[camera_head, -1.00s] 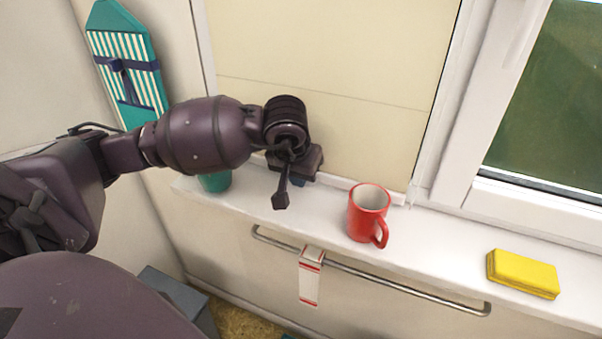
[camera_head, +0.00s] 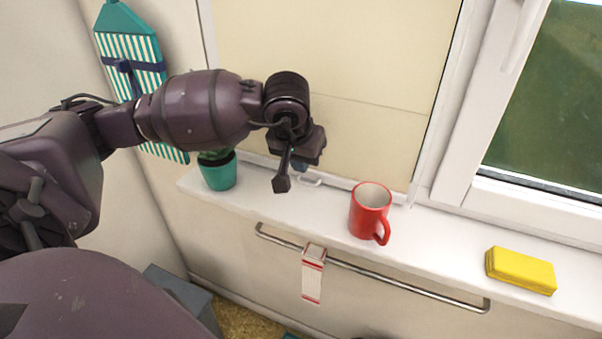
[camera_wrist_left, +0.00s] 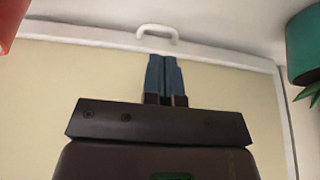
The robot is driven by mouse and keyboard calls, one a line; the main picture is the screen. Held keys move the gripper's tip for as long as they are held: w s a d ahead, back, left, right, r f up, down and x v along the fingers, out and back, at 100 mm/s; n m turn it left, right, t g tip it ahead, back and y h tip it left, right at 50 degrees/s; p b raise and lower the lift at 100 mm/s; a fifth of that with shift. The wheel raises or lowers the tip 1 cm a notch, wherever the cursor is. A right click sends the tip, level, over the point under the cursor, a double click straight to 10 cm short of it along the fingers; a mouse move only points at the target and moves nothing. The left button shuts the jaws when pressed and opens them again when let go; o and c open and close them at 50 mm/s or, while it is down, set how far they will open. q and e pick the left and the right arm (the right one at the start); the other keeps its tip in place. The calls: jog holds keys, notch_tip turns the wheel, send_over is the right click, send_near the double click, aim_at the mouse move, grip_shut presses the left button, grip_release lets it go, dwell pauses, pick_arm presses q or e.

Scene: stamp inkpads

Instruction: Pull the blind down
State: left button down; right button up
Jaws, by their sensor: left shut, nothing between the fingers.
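The cream blind (camera_head: 340,60) covers the left window and reaches down close to the sill. Its white bottom bar and white loop handle (camera_head: 311,180) sit low, just above or at the sill; the exact gap is hard to tell. In the left wrist view, which looks upside down, the handle (camera_wrist_left: 157,31) stands on the bar at the top, with the blind (camera_wrist_left: 60,90) behind my fingers. My left gripper (camera_head: 301,166) is in front of the blind, just above the handle. Its blue fingers (camera_wrist_left: 164,76) are together, empty and apart from the handle. My right gripper is not in view.
On the white sill (camera_head: 440,238) are a teal plant pot (camera_head: 219,173) at left, a red mug (camera_head: 370,209) right of my gripper and a yellow sponge (camera_head: 520,270). A metal rail (camera_head: 400,284) with a tag runs below. A striped board (camera_head: 134,75) hangs at left.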

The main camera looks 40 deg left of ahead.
pick_arm(q)
jog(key=v, duration=0.8)
jog(key=shift+r+p, duration=0.3)
jog(key=shift+r, duration=0.1)
